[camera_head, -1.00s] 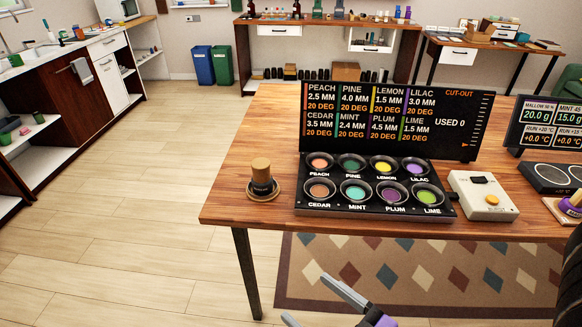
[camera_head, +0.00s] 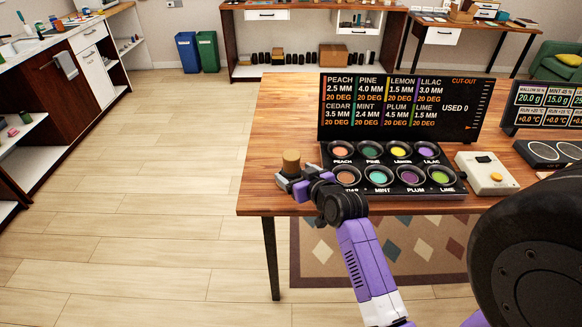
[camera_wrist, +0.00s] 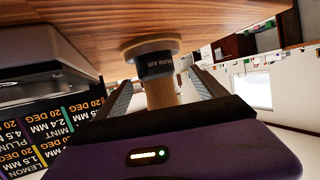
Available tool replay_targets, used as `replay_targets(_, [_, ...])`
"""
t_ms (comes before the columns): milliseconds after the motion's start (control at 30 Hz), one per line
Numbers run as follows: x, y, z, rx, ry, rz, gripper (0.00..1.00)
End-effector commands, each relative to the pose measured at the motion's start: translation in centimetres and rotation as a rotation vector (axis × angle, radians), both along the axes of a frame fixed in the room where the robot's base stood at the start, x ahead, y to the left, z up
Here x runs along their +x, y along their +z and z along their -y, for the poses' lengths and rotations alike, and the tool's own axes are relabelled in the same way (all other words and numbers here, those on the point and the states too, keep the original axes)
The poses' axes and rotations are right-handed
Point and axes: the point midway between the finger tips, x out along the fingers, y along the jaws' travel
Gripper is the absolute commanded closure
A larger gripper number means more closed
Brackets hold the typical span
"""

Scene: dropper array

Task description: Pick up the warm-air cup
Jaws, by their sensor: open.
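The warm-air cup (camera_head: 291,160) stands upright near the left front corner of the wooden table, its tan upper part showing above my gripper. In the wrist view, which is upside down, the cup (camera_wrist: 156,65) has a dark band lettered "WARM AIR" and sits on a round wooden coaster (camera_wrist: 135,49). My gripper (camera_head: 289,181) is at the cup, low over the table. In the wrist view my gripper (camera_wrist: 160,79) is open, with one finger on each side of the cup and gaps visible. The gripper hides the cup's lower part in the head view.
Just right of the cup is a black tray (camera_head: 452,188) of several coloured wells, partly covered by my gripper. A display board (camera_head: 400,107) stands behind it. A cream device with an orange button (camera_head: 485,172) is farther right. The tabletop (camera_head: 275,120) behind the cup is clear.

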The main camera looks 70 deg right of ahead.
Motion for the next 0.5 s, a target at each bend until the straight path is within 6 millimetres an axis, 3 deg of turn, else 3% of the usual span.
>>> replay_targets(500, [3.5,-2.1,3.7,0.003,0.002,-0.004,0.19])
